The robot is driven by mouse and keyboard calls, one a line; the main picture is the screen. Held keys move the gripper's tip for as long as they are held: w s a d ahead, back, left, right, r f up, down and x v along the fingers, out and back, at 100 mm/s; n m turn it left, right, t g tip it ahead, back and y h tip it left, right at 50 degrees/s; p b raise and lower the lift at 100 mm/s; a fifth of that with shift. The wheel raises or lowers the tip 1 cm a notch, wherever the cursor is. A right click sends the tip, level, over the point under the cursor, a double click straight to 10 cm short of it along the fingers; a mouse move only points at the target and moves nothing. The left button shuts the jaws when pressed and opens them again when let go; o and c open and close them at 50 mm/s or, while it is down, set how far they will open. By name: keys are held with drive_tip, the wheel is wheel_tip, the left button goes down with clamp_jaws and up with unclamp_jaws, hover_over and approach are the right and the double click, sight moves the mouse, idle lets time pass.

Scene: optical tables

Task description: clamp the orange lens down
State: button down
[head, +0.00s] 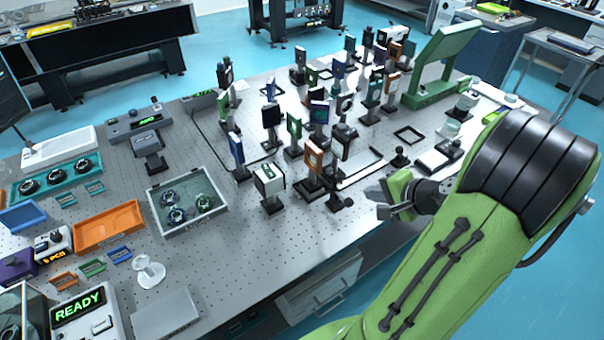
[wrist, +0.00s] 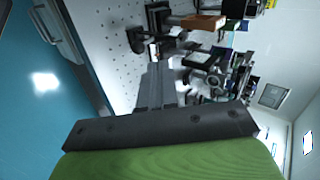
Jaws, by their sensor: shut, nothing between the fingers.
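An orange-framed optic (head: 313,156) stands upright on a black post and base near the front edge of the optical table, in the head view. Another orange-framed optic (head: 391,82) stands farther back; I cannot tell which one is the orange lens. In the wrist view an orange-brown mount (wrist: 204,22) shows at the top, beyond the fingertips. My gripper (head: 382,201) is shut and empty, over the table's front edge, to the right of and apart from the nearer orange optic. Its closed fingers also show in the wrist view (wrist: 158,72). Any clamp on the orange optic's base is too small to make out.
Several posted optics crowd the table (head: 240,262) around the nearer orange one. A white-and-black box mount (head: 269,180) stands to its left. A green screen (head: 447,62) stands at the back right. A grey tray (head: 187,201) and an orange tray (head: 108,228) lie left.

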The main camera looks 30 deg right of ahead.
drive_tip(key=b, duration=0.1)
approach(341, 195)
drive_tip(key=w, duration=0.3)
drive_tip(key=shift+w+a+m+t, duration=0.2)
drive_tip(key=shift+m+t, duration=0.1)
drive_tip(key=shift+m, duration=0.1)
drive_tip(key=w, duration=0.2)
drive_tip(key=w+f, duration=0.1)
drive_tip(key=w, duration=0.1)
drive_tip(key=shift+w, duration=0.2)
